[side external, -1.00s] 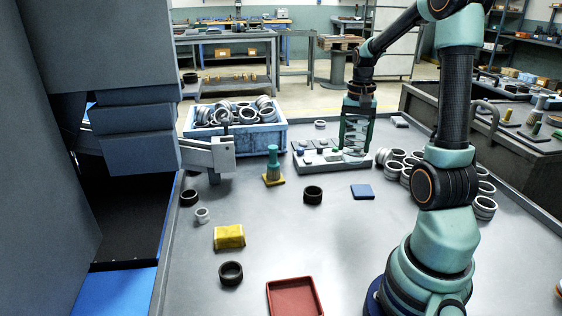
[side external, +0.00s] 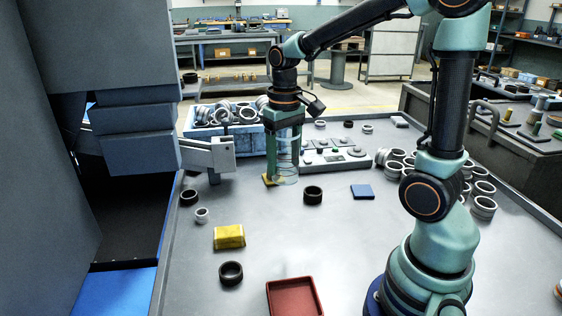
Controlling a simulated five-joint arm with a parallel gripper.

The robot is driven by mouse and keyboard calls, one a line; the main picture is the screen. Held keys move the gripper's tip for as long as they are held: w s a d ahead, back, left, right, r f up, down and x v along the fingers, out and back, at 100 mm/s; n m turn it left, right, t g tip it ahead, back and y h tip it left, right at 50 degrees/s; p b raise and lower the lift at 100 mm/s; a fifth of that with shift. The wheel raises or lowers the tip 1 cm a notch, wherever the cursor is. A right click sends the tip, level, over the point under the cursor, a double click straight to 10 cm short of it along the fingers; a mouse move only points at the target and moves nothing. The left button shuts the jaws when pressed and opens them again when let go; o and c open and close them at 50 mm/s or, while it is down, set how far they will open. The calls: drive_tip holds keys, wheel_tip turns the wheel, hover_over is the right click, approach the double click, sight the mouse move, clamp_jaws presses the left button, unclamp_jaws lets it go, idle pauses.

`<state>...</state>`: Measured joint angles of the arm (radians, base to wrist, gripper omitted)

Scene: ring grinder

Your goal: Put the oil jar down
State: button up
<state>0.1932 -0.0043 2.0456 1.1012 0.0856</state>
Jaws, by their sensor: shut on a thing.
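My gripper (side external: 286,158) points down at the back left of the bench. It is shut on a clear, see-through jar (side external: 288,172), which I take to be the oil jar. The jar is upright, with its upper part between the green fingers. I cannot tell whether the jar's bottom touches the bench.
A blue crate of metal rings (side external: 222,132) is behind left. A grey tray with small parts (side external: 345,165) is right of the jar. A black ring (side external: 313,194), blue pad (side external: 362,191), yellow block (side external: 229,237) and red tray (side external: 294,296) are nearer.

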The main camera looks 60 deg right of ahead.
drive_tip(key=a+n, duration=0.3)
drive_tip(key=a, duration=0.4)
wheel_tip(320, 180, up, 3)
drive_tip(key=m, duration=1.3)
hover_over(346, 203)
wheel_tip(346, 203, down, 20)
drive_tip(key=shift+r, duration=0.1)
drive_tip(key=o, duration=1.5)
